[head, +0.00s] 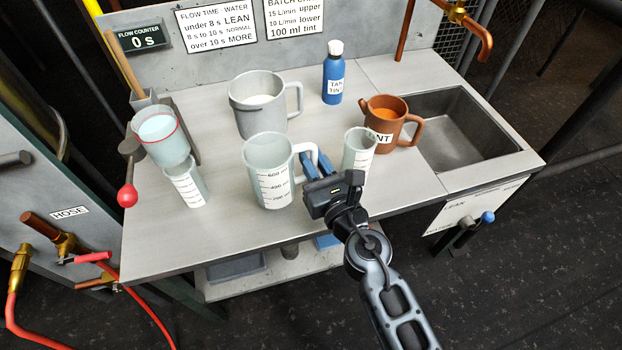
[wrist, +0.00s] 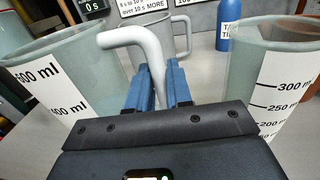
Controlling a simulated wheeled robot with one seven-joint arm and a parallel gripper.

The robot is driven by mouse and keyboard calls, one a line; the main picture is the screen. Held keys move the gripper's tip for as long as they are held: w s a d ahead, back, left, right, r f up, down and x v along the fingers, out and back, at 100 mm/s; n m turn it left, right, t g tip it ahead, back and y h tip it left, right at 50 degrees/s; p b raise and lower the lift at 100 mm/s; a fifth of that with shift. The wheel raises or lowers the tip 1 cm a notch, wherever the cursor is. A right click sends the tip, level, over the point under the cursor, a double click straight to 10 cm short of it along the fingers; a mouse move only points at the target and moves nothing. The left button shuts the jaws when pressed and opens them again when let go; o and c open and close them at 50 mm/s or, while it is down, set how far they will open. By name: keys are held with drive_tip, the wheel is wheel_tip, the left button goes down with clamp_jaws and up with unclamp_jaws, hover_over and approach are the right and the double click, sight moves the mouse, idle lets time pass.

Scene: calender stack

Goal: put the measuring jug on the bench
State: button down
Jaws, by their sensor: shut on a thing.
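The measuring jug (head: 268,172) is a pale translucent jug with ml marks and a white handle. It stands upright at the front middle of the bench (head: 230,225); I cannot tell whether its base touches the top. My gripper (head: 318,166) is to its right, with blue fingers shut on the handle. In the wrist view the jug (wrist: 50,75) is on the left, and the white handle runs down between the fingers (wrist: 163,88). The fingers hide the handle's lower part.
A graduated beaker (head: 359,152) stands close right of my gripper. A grey jug (head: 258,108) is behind, with a brown pot (head: 388,122) and blue bottle (head: 333,78) to the right. Another beaker (head: 186,186) is at left. The sink (head: 460,130) is at right.

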drive_tip(key=shift+w+a+f, duration=0.25)
drive_tip(key=shift+w+a, duration=0.05)
drive_tip(key=shift+w, duration=0.05)
wheel_tip(320, 180, down, 4)
drive_tip(key=b, duration=0.4)
drive_tip(key=shift+f, duration=0.1)
drive_tip(key=c, duration=1)
unclamp_jaws()
drive_tip(key=shift+c, duration=0.2)
drive_tip(key=shift+r, duration=0.25)
drive_tip(key=b+v, duration=0.1)
drive_tip(key=v, duration=1.1)
